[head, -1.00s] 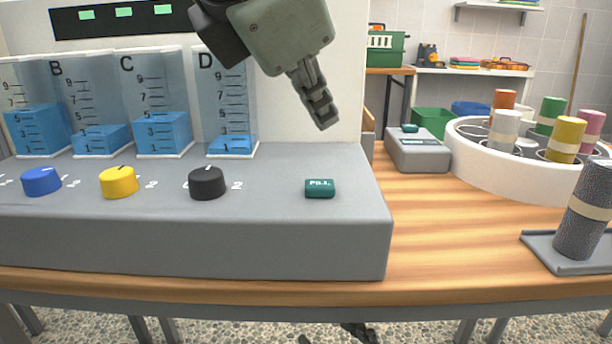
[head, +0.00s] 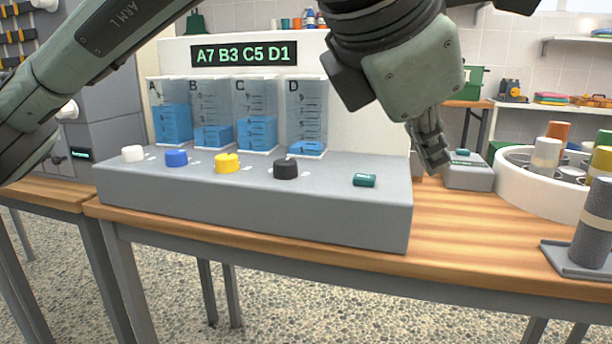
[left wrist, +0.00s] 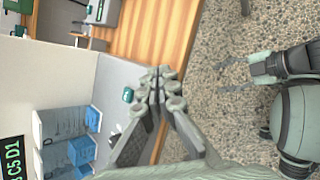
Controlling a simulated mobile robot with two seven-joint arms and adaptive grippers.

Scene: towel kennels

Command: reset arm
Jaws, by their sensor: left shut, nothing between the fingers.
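My left gripper (head: 430,150) hangs from the arm that crosses the top of the head view. Its fingers point down and are shut with nothing between them. In that view they appear right of the grey dispenser console (head: 250,215) and its dark green button (head: 364,180); they seem raised clear of it. In the left wrist view the closed fingertips (left wrist: 160,85) appear beside the green button (left wrist: 128,95), apart from it. My right arm shows at the right of the left wrist view, with its gripper (left wrist: 250,70) over the floor; its finger state is unclear.
The console carries white, blue, yellow and black knobs and clear tanks (head: 257,115) of blue liquid, under a display (head: 243,53) reading A7 B3 C5 D1. A white round carousel (head: 530,195) with coloured rolls and a grey rolled towel (head: 594,225) stand right on the wooden table (head: 480,240).

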